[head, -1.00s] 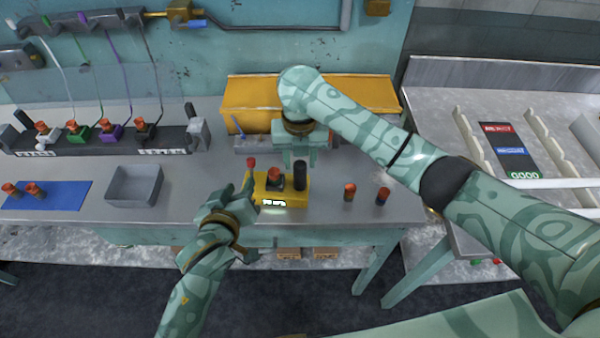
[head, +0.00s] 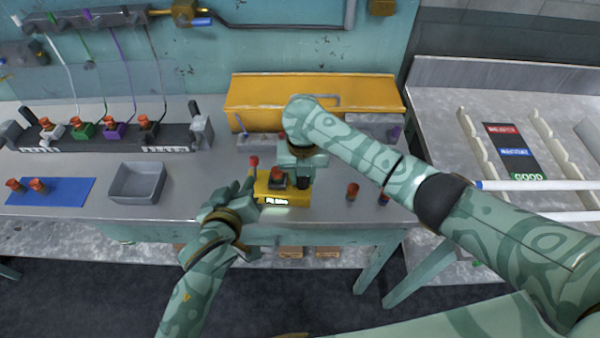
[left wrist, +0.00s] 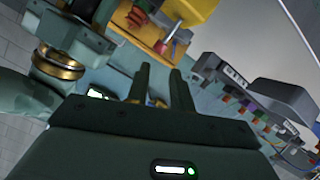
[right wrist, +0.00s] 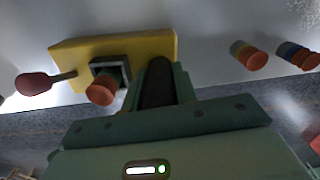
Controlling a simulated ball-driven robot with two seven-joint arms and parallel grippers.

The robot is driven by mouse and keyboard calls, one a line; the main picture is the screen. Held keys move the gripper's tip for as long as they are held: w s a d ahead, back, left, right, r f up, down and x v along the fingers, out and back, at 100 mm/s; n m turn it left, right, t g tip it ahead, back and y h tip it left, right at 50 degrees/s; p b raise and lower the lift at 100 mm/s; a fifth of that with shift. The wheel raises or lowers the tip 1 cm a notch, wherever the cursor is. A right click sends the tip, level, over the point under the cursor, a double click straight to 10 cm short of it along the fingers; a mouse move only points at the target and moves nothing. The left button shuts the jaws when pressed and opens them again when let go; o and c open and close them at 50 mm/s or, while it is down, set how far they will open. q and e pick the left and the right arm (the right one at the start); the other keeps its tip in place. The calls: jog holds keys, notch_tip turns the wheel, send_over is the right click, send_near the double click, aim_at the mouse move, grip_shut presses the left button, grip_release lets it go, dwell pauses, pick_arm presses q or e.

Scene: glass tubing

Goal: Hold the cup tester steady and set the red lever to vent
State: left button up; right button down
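The yellow cup tester (head: 270,197) stands on the bench, with a red-capped part (head: 278,180) in its dark socket. Its red-knobbed lever (head: 254,161) sticks out at the left end; the knob also shows in the right wrist view (right wrist: 34,83). A black upright post (right wrist: 157,86) stands at the tester's other end. My right gripper (right wrist: 158,88) has its fingers on both sides of this post, apparently closed on it. My left gripper (head: 247,188) is beside the tester's left end, below the lever. In the left wrist view its fingers (left wrist: 161,75) are apart and empty.
Two red-capped parts (head: 352,191) stand right of the tester. A grey tray (head: 137,183) and a blue mat (head: 60,192) lie to the left. A rack (head: 100,140) with several parts and a yellow case (head: 315,97) stand behind.

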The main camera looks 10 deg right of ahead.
pick_arm(q)
jog(key=shift+t, duration=0.5)
jog(key=w+r, duration=0.1)
jog(key=w+a+r, duration=0.1)
jog(key=w+r, duration=0.1)
grip_shut()
jog(key=w+a+f+n+g+h, duration=0.6)
jog(key=w+a+n+g+h, duration=0.1)
jog(key=w+a+h, duration=0.1)
jog(key=shift+n+h, duration=0.3)
jog(key=shift+h, duration=0.2)
jog(key=shift+w+a+f, duration=0.1)
